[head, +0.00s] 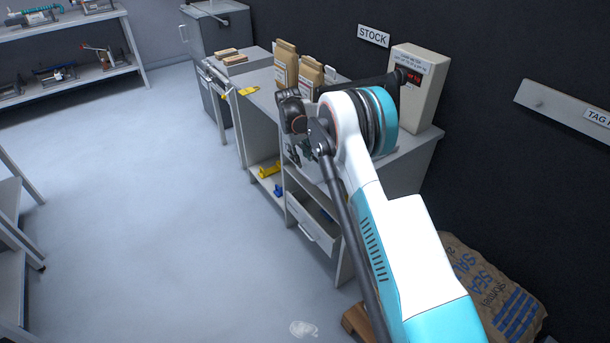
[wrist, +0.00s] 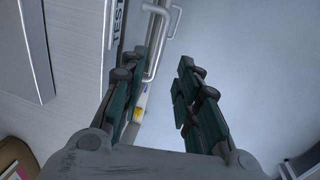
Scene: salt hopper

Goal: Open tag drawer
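A grey workbench unit (head: 405,165) stands against the dark wall in the head view, with drawers at its front. Its lower drawer (head: 312,222) stands partly out, with a bar handle on its front. My gripper (head: 300,152) is at the front of the unit, above that drawer and partly hidden by my arm. In the wrist view my gripper (wrist: 160,85) is open, with dark green fingers apart and nothing between them. A pale bar handle (wrist: 153,68) lies just beyond the fingertips, beside a front labelled "TEST". I cannot read which drawer is the tag drawer.
A scale-like box with a red display (head: 412,85) and brown paper bags (head: 286,62) stand on the worktop. A printed sack (head: 490,285) lies at the right on the floor. Yellow and blue items sit on an open shelf. The floor (head: 150,210) at left is clear.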

